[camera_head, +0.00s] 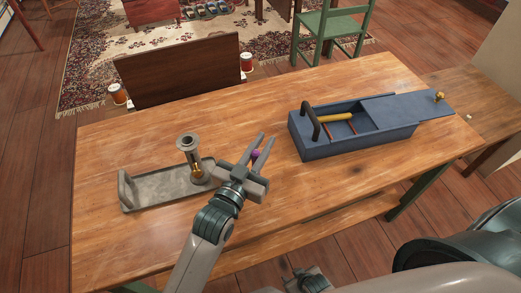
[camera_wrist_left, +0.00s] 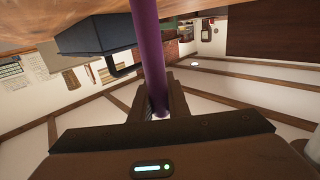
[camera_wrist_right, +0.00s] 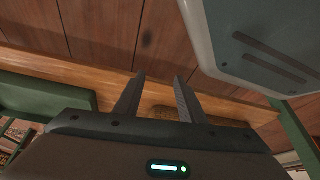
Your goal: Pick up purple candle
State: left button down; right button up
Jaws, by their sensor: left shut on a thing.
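The purple candle (camera_head: 256,154) shows as a small purple piece between the fingers of my left gripper (camera_head: 258,152), over the middle of the wooden table. In the left wrist view the candle (camera_wrist_left: 148,45) is a long purple rod, and my left gripper (camera_wrist_left: 157,105) is shut on it near one end. In the head view most of the candle is hidden by the gripper. My right gripper (camera_wrist_right: 158,95) is open and empty in the right wrist view, by the table's edge. In the head view it is low at the bottom, partly cut off.
A grey tray (camera_head: 150,199) with a handle stands left of the left gripper, with a grey and brass candlestick (camera_head: 188,145) at it. A blue box (camera_head: 345,147) with a slid-open lid holds a yellow rod and red sticks at right. Bare table (camera_head: 110,245) lies in front.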

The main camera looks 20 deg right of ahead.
pick_arm(q)
jog(key=shift+r, duration=0.1)
pick_arm(e)
jog(key=shift+d+r, duration=0.1)
jog(key=shift+d, duration=0.05)
